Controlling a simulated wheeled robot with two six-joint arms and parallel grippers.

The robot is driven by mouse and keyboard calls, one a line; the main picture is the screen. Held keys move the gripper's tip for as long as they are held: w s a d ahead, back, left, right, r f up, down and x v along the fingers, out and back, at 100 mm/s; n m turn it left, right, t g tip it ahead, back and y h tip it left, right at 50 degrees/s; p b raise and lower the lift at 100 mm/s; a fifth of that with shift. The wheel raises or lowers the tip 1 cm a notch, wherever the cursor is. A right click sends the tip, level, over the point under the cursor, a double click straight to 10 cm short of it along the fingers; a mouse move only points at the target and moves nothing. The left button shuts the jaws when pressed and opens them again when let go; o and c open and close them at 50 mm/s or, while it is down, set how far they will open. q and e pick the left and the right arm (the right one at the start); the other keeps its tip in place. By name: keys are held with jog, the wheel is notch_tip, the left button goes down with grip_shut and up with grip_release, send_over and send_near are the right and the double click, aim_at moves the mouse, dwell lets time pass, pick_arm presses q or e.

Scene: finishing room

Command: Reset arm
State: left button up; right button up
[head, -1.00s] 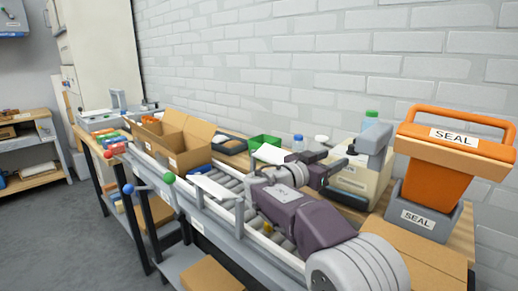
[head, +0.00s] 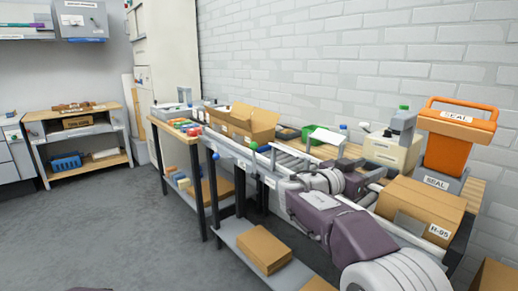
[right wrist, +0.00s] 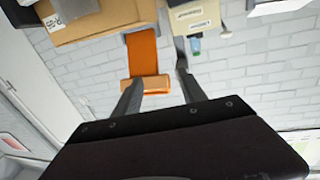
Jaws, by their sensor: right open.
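My right arm reaches in from the lower right of the head view. Its gripper (head: 368,184) is over the conveyor, partly hidden by the wrist. In the right wrist view the two fingers (right wrist: 160,78) stand apart with nothing held between them. The orange SEAL device (head: 452,135) shows beyond the gap in that view (right wrist: 143,55), against the wall. My left gripper is not in view.
An open carton (head: 250,124) stands farther along the conveyor. A flat carton (head: 262,248) lies on the lower shelf. The floor (head: 110,225) at left is clear.

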jog(key=s+d+f+m+g, duration=0.1)
jog(key=s+d+f+g, duration=0.1)
jog(key=s+d, duration=0.3)
jog(key=s+f+n+g+y, duration=0.2)
jog(key=s+f+y, duration=0.15)
jog(key=f, duration=0.55)
jog(key=s+f+n+g+y, duration=0.1)
jog(key=s+f+g+y, duration=0.1)
jog(key=s+f, duration=0.5)
jog(key=s+a+f+n+g+y, duration=0.1)
jog(key=s+a+f+n+y, duration=0.35)
jog(key=s+a+f, duration=0.45)
jog(key=s+a+f+n+g+y, duration=0.2)
jog(key=s+a+f+n+y, duration=0.3)
jog(key=f, duration=0.6)
pick_arm(q)
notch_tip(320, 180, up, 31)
jog(key=p, duration=3.1)
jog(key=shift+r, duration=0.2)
pick_arm(e)
notch_tip(320, 180, up, 31)
jog(key=w+a+t, duration=0.1)
jog(key=w, duration=0.1)
jog(key=shift+w+a+n+y, duration=0.15)
jog(key=shift+a+n+y, duration=0.1)
jog(key=shift+n+y, duration=0.1)
